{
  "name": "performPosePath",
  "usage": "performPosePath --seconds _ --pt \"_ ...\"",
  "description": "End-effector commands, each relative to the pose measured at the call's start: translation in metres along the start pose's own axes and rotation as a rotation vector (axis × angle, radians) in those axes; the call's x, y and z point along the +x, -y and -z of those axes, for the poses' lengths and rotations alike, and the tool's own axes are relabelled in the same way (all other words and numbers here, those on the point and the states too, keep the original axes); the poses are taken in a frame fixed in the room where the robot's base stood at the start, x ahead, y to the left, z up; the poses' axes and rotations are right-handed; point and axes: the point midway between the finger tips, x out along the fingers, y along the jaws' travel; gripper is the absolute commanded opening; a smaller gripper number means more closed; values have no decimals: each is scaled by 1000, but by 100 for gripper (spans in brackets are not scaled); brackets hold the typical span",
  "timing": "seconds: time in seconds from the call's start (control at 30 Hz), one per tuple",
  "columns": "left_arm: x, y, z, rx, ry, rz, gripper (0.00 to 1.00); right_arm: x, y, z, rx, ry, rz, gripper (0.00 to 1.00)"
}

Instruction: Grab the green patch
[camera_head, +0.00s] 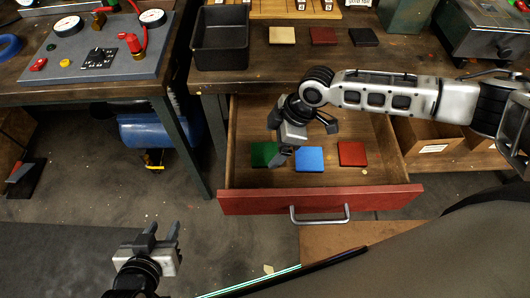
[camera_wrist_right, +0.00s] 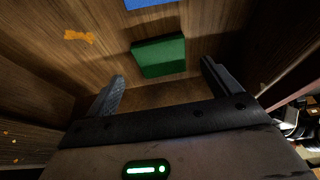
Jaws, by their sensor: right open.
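The green patch (camera_head: 263,153) lies in the open drawer, at the left of a row of patches. It also shows in the right wrist view (camera_wrist_right: 159,57), ahead of and between the two fingers. My right gripper (camera_head: 279,156) is open and empty, above the drawer close to the green patch, and hides part of it in the head view. In the right wrist view the fingers (camera_wrist_right: 160,85) stand wide apart, one on each side. My left gripper (camera_head: 158,236) is at the lower left over the floor, fingers apart and empty.
The blue patch (camera_head: 309,158) and red patch (camera_head: 352,153) lie right of the green one. The drawer (camera_head: 390,175) has a red front with a metal handle. A black tray (camera_head: 221,65) and several patches sit on the workbench above. Cardboard boxes (camera_head: 428,138) stand at right.

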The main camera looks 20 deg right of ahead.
Motion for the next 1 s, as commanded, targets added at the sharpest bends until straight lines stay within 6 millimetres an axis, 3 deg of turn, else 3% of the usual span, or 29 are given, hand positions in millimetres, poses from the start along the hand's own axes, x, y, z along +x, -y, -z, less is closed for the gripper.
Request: performPosePath --seconds 0.2,0.5,0.67,0.7,1.0 --pt "1 1 6 3 -12 2 36 31 3 -2 1 1 2 89" --pt "2 2 6 4 -11 3 36 36 3 -2 0 1 1 89" --pt "1 2 5 3 -9 3 36 35 3 -2 0 1 1 45" --pt "1 2 4 3 -8 3 36 35 3 -2 0 1 1 40" --pt "0 1 0 1 0 2 36 34 2 -2 0 0 0 40"
